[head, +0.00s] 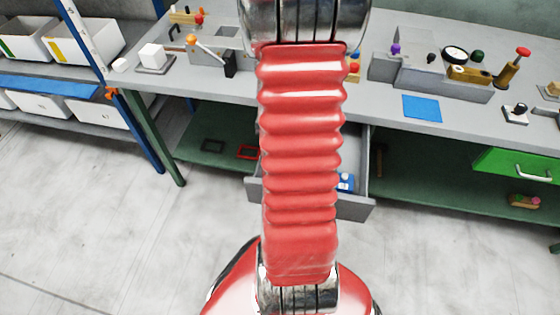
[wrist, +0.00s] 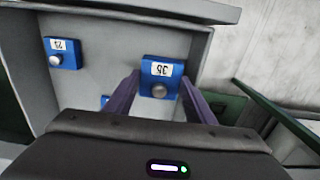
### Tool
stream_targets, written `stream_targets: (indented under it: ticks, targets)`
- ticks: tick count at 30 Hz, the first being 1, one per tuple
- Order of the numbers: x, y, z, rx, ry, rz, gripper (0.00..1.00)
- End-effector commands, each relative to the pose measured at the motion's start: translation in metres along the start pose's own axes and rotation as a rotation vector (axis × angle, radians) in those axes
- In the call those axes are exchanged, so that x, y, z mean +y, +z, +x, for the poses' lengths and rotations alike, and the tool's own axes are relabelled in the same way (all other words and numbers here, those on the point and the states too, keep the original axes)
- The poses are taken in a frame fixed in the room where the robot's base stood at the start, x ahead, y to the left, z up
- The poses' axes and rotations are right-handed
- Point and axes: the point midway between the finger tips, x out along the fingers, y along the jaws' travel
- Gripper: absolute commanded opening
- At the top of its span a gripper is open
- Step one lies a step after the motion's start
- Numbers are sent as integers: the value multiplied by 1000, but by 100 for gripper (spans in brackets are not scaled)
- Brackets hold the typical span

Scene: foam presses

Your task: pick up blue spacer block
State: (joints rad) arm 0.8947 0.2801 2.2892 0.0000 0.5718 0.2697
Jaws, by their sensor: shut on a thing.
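A blue spacer block (wrist: 148,87) with a white number label and a round grey knob is between my gripper's fingers in the wrist view. My gripper (wrist: 160,82) has dark purple fingers, one on each side of this block, and is shut on it. The block is in or just above an open grey drawer; I cannot tell whether it still touches the floor. A second blue block (wrist: 67,61) with a label and knob sits at the drawer's left. A third blue piece (wrist: 104,100) is mostly hidden behind my gripper. My arm hides the gripper in the head view.
The open drawer (head: 356,208) hangs under a grey workbench (head: 230,90), with a blue piece (head: 345,181) showing inside. The bench top carries presses, knobs and a flat blue square (head: 422,108). White bins (head: 85,42) stand on the left rack. The floor in front is clear.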

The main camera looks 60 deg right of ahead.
Motion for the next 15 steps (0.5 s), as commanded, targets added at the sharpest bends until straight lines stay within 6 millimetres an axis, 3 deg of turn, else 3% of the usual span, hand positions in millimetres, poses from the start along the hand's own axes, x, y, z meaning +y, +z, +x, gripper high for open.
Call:
stream_targets:
  ticks: [6, 15]
  targets:
    - [0, -1, -28, 2, -1, 0, 15]
    - [0, 0, -38, 0, 0, 0, 15]
